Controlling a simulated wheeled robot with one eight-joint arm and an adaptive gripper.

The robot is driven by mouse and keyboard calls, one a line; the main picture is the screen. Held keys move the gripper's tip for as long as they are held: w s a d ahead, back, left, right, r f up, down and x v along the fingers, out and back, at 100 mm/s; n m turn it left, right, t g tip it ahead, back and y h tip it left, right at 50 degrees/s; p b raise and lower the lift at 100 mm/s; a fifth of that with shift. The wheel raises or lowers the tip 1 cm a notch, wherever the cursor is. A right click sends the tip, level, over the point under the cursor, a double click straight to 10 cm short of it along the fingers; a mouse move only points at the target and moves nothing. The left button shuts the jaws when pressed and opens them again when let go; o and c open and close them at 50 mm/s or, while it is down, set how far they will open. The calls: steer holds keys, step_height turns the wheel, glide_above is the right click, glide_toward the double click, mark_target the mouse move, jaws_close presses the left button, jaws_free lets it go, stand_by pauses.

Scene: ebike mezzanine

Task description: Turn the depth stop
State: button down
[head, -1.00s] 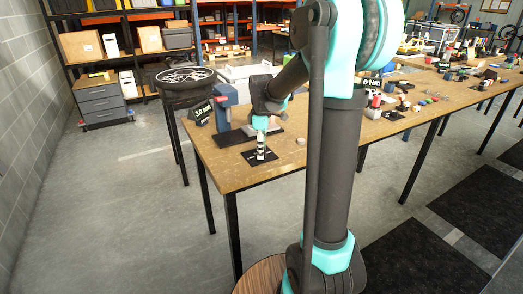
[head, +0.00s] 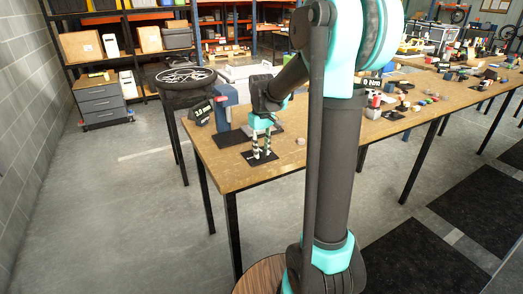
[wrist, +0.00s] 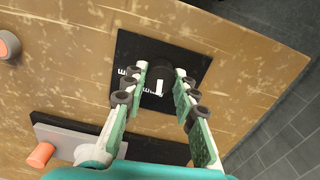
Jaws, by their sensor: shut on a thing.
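The depth stop (wrist: 161,70) is a dark round knob with a white mark line, seen from above in the wrist view. It stands on a black square plate (wrist: 130,44) with white lettering, near the table edge. My gripper (wrist: 159,76) points down, with one finger on each side of the knob, shut on it. In the head view my gripper (head: 264,156) is down at the same plate (head: 250,160), and the knob is mostly hidden between the fingers.
The wooden table (head: 225,178) has a free front edge close by. Behind the plate are a grey block (wrist: 75,143) with an orange cylinder (wrist: 41,154). A small round orange-and-grey piece (wrist: 8,45) lies at the left. A display (head: 202,112) reads 3.0 mm.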

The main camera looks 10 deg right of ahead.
mark_target(262, 151)
steer(key=shift+m, duration=0.9)
steer(key=c, duration=1.2)
jaws_free()
step_height(262, 151, up, 12)
steer(key=s+d+f+m+t, duration=0.1)
steer(key=s+f, duration=0.6)
steer(key=s+d+f+m+t, duration=0.1)
steer(key=s+f, duration=0.6)
steer(key=s+d+f+t, duration=0.2)
steer(key=s+f, duration=0.5)
steer(key=s, duration=0.1)
steer(key=shift+s+f+m, duration=0.1)
steer(key=shift+f+m, duration=0.05)
steer(key=shift+m, duration=0.25)
